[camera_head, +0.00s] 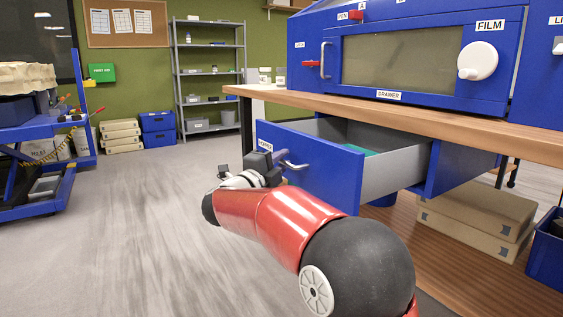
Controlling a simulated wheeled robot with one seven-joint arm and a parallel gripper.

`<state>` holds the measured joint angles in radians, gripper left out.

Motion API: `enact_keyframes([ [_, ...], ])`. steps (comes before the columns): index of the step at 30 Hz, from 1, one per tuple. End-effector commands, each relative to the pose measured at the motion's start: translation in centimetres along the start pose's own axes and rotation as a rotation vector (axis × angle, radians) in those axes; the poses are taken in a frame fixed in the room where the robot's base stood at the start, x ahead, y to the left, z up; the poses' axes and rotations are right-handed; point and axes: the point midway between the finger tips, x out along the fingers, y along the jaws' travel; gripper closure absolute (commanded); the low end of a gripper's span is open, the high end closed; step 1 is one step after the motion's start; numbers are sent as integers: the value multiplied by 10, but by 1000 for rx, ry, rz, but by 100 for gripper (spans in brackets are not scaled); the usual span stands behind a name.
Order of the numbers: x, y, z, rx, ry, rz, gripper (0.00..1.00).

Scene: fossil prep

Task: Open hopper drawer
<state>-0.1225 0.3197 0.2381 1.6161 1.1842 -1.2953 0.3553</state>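The hopper drawer (309,166) is a blue-fronted drawer with grey sides under the wooden worktop. It stands pulled well out from its blue housing, and a teal item (356,149) lies inside. A label on the left of its front appears to read "HOPPER". Its metal bar handle (294,165) is partly hidden by my gripper (274,168). My gripper is at the left end of the handle, close to the drawer front. The dark fingers overlap the handle, and I cannot tell whether they are closed on it.
The wooden worktop (440,122) overhangs the drawer and carries a blue cabinet with a window (400,59). Boxes (478,217) lie on the lower shelf at right. A blue lift cart (40,190) stands at left. The floor between is clear.

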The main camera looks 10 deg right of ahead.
Motion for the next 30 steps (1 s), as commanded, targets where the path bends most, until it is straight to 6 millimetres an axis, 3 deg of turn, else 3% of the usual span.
enact_keyframes([
  [9,-4,-1,0,1,-2,-1,81],
  [21,-65,0,0,0,-3,-2,81],
  [30,-78,0,0,0,0,0,81],
])
